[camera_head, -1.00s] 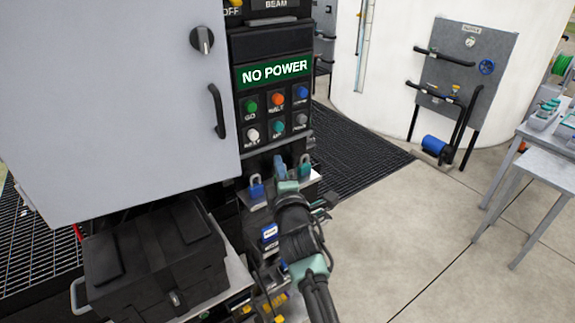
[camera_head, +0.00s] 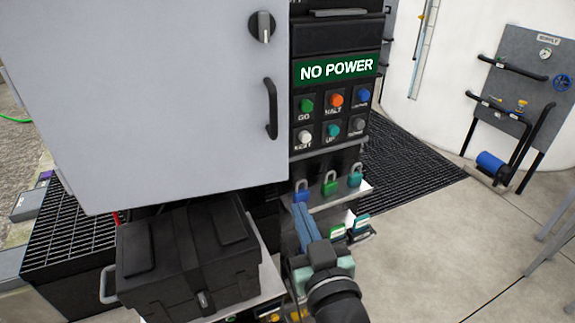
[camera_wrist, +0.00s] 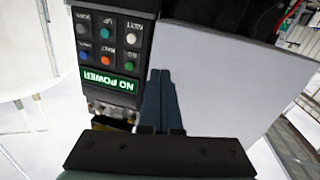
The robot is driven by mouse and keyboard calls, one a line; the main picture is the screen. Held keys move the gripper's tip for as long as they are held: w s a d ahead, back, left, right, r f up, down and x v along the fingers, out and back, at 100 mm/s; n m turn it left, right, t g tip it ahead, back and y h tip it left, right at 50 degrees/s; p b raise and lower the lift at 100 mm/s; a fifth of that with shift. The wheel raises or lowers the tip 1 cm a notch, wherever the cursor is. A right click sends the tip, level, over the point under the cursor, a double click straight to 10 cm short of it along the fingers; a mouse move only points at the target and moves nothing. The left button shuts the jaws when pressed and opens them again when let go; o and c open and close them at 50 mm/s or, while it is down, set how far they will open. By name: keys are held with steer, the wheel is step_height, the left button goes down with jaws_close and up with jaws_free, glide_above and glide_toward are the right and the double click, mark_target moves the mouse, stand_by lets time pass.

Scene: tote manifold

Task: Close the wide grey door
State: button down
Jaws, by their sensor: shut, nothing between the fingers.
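The wide grey door (camera_head: 150,100) is a large pale panel filling the upper left of the head view. It has a black handle (camera_head: 271,108) near its right edge and a rotary knob (camera_head: 262,27) above it. How far it stands open is hard to tell. My gripper (camera_head: 301,212) is shut and empty, its blue fingers pointing up, below the door's lower right corner in the picture. In the wrist view the door (camera_wrist: 235,75) lies right of the fingertips (camera_wrist: 160,75), with the button panel to the left. Contact cannot be told.
A "NO POWER" panel (camera_head: 337,70) with several buttons stands right of the door. Padlocks (camera_head: 330,184) hang on a ledge below it. A black case (camera_head: 190,258) sits below the door. A wall-mounted pipe board (camera_head: 525,85) is at the right. The floor (camera_head: 450,245) at right is open.

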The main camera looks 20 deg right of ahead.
steer(key=s+a, duration=0.1)
steer(key=p, duration=0.6)
glide_toward(272, 160)
steer(key=shift+m+y, duration=0.3)
steer(key=w, duration=0.2)
steer(key=w+d, duration=0.1)
steer(key=w, duration=0.2)
steer(key=shift+w+d, duration=0.1)
steer(key=shift+w, duration=0.05)
steer(key=shift+w+f, duration=0.1)
steer(key=shift+w, duration=0.6)
steer(key=shift+w, duration=0.1)
